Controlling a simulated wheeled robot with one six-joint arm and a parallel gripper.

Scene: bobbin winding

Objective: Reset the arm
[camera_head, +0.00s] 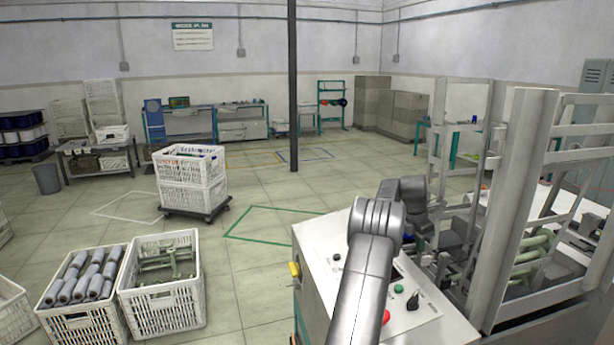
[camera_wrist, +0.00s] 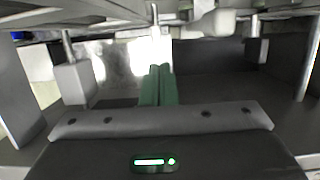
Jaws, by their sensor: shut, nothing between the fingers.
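My grey arm rises from the bottom of the head view and bends over the machine's control panel (camera_head: 408,318). Its dark wrist end is beside the winding machine frame (camera_head: 517,185). In the wrist view my gripper (camera_wrist: 158,84) shows as two green fingers side by side, shut with nothing between them. The fingers point into the machine, among grey blocks (camera_wrist: 77,82) and metal rods. In the head view the fingertips cannot be made out. Whether they touch any machine part cannot be told.
Left of the machine are a crate of grey rolls (camera_head: 82,325), a crate with green metal parts (camera_head: 163,313) and stacked white crates on a dolly (camera_head: 193,185). A dark post (camera_head: 292,90) stands mid-room. The tiled floor between is mostly clear. Machine uprights closely surround my wrist.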

